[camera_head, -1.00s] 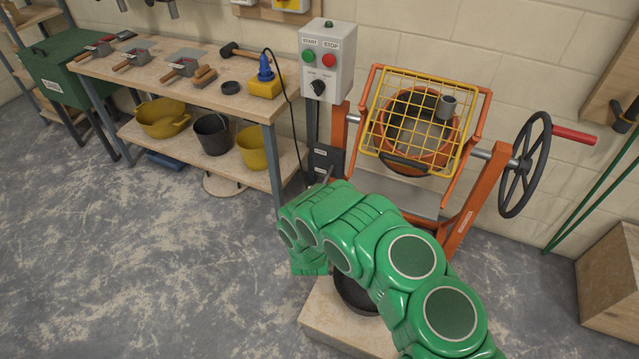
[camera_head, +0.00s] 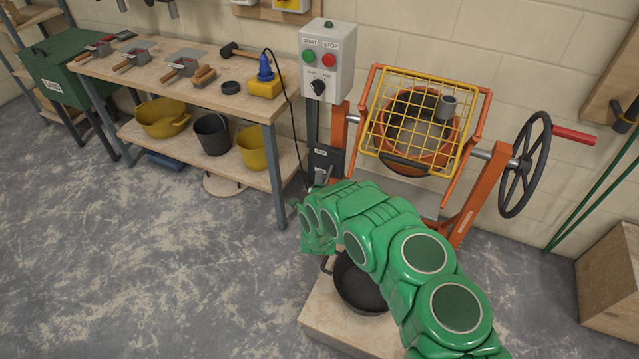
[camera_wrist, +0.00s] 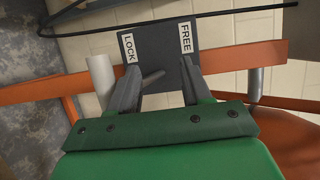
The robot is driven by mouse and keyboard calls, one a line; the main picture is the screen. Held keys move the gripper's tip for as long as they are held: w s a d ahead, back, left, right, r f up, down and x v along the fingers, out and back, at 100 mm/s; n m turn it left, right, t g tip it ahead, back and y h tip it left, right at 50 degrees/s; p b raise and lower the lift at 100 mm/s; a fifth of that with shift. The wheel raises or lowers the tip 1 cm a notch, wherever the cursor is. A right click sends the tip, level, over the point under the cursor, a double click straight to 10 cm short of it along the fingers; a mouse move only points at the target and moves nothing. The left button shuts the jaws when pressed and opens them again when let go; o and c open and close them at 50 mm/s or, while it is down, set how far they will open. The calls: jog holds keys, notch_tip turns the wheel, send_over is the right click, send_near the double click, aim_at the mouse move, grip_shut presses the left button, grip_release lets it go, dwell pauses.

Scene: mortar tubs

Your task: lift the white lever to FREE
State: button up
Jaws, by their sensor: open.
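The dark lock plate (camera_wrist: 160,50) carries a LOCK label (camera_wrist: 129,48) on the left and a FREE label (camera_wrist: 186,37) on the right in the wrist view. The white lever (camera_wrist: 101,74) shows as a pale cylinder on the LOCK side, just left of my left finger and outside the jaws. My gripper (camera_wrist: 160,72) is open, its two grey fingers in front of the plate. In the head view the plate (camera_head: 325,158) is on the mixer's left post.
The orange mixer drum (camera_head: 415,125) sits behind a yellow grid guard (camera_head: 425,110), with a black handwheel (camera_head: 525,165) at right. A START/STOP box (camera_head: 327,60) stands above the plate. The workbench (camera_head: 150,75) is at left. A black tub (camera_head: 360,283) stands below my arm.

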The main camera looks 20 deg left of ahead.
jog(key=shift+c, duration=0.5)
grip_shut()
dwell(0.7)
jog(key=shift+o, duration=0.5)
grip_release()
jog(key=shift+s, duration=0.1)
jog(key=v, duration=0.7)
jog(key=shift+s+d, duration=0.2)
jog(key=shift+s, duration=0.15)
